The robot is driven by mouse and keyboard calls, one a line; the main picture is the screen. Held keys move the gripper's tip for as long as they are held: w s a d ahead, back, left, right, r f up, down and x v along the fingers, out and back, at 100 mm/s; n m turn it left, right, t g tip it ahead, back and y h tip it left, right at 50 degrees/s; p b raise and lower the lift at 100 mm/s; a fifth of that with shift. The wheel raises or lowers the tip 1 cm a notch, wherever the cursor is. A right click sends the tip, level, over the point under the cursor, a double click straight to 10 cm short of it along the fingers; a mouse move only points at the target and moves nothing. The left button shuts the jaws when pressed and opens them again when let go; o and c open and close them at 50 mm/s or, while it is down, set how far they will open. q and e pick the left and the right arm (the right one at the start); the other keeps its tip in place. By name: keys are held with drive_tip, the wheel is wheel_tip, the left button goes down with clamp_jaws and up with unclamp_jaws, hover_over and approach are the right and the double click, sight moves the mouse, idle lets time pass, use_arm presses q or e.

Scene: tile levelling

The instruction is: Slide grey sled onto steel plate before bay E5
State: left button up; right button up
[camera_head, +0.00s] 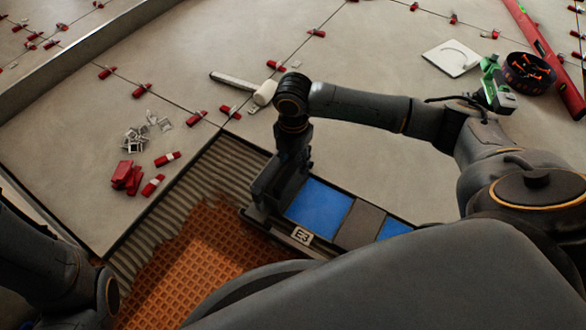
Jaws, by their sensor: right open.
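A dark tray with blue panels (320,208) lies at the lower middle, beside the orange waffle-patterned floor. A grey block (361,225) sits across it between two blue areas; it may be the grey sled, but I cannot be sure. A white label (302,235) on the tray's near edge seems to read E3. My right gripper (264,200) points down at the tray's left end, its jaws open; whether it touches the tray I cannot tell. I cannot make out a steel plate. My left arm is at the lower left, its gripper out of sight.
Large grey tiles (200,60) surround the opening, with red clips along the joints. Red wedges (127,177) and pale clips (143,137) lie loose at left. A white-headed mallet (264,93) lies behind my right wrist. A black bucket (528,73) and red level (545,55) are at right.

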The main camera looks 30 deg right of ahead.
drive_tip(key=shift+f+b, duration=0.35)
drive_tip(key=shift+f, duration=0.55)
clamp_jaws()
